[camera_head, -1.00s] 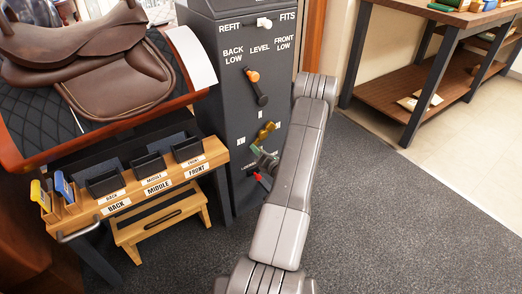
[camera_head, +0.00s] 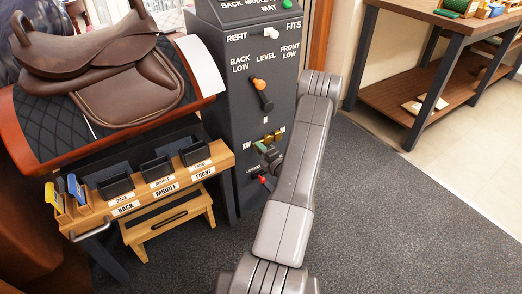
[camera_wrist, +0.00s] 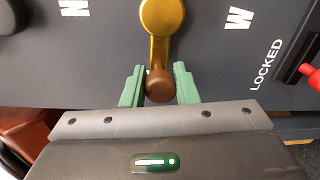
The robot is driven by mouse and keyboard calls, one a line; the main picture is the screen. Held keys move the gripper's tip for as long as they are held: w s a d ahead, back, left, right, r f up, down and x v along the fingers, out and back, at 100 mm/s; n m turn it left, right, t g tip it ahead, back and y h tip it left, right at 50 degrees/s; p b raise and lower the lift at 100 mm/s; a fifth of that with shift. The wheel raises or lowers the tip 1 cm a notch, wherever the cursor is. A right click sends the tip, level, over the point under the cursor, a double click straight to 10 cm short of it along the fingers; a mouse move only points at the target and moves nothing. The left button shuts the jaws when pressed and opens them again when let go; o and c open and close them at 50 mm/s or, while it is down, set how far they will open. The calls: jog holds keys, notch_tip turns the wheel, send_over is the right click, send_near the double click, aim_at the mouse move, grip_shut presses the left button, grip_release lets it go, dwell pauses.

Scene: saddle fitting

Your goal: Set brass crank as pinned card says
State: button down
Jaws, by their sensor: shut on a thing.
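The brass crank (camera_head: 274,136) is on the dark panel of the cabinet, partly hidden by my arm and gripper in the head view. In the wrist view, the brass crank (camera_wrist: 162,18) has a round hub at the top. Its arm runs down to a brown knob (camera_wrist: 159,86). My gripper (camera_wrist: 159,84) has its green fingers on either side of the knob and is shut on it. My gripper (camera_head: 266,152) also shows in the head view. A white sheet (camera_head: 203,66) stands beside the saddle; no writing on it is readable.
An orange-tipped lever (camera_head: 262,95) is above the crank, under BACK LOW, LEVEL and FRONT LOW. A white REFIT/FITS switch (camera_head: 271,32) is above that. A red-tipped handle (camera_wrist: 309,71) sits beside LOCKED. A saddle (camera_head: 115,75) and labelled wooden rack (camera_head: 150,190) stand left.

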dwell(0.5)
jog(key=c, duration=1.1)
grip_release()
jog(key=shift+c, duration=0.2)
jog(key=shift+d, duration=0.1)
jog(key=p+v, duration=0.2)
jog(key=v, duration=1.1)
jog(key=shift+s+d, duration=0.2)
jog(key=shift+s, duration=0.15)
jog(key=b+x, duration=0.2)
jog(key=x, duration=1.2)
jog(key=shift+s+r, duration=0.1)
